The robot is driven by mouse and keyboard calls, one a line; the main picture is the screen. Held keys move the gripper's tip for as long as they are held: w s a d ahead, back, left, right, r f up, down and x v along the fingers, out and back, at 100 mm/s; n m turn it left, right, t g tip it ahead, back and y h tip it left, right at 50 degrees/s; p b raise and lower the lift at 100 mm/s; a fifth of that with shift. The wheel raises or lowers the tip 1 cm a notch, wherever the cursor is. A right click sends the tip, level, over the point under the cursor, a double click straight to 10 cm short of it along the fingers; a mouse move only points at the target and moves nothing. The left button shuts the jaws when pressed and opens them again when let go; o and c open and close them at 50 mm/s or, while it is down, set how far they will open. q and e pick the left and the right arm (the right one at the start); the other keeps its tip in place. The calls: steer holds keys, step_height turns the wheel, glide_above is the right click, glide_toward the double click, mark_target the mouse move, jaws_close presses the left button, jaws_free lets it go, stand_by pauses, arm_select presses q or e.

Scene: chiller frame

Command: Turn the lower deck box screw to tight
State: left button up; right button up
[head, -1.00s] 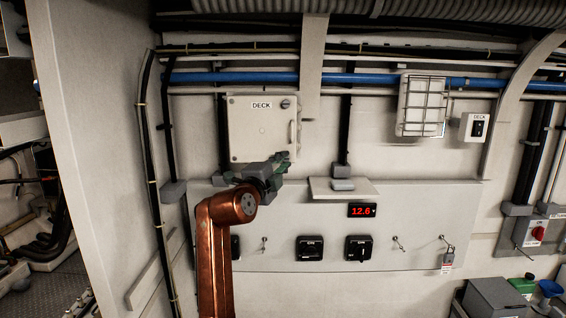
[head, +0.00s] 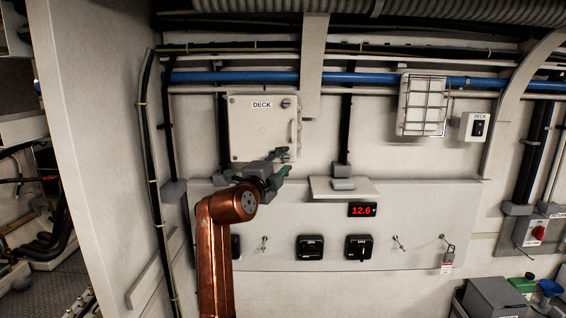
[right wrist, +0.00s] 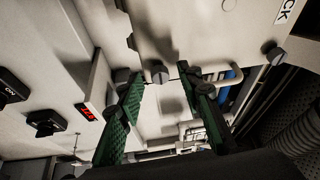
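The deck box (head: 240,140) is a pale cabinet on the wall with a DECK label. Its lower screw (head: 286,157), a dark round knob, is at the lower right corner. My right gripper (head: 283,163) is at that corner, its green fingers spread apart. In the right wrist view the lower screw (right wrist: 159,73) shows between the open fingertips of my right gripper (right wrist: 155,82), with a gap to either side. Whether any finger touches it I cannot tell. The upper screw (head: 286,103) is clear of the gripper. My left gripper is out of view.
A handle (head: 293,132) runs along the box's right side. A small shelf (head: 350,188) juts out to the right of the gripper, above a red 12.6 display (head: 362,210). Black switches (head: 310,248) sit on the panel below. Dark cables run down the wall at left.

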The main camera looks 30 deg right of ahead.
steer(key=v, duration=1.2)
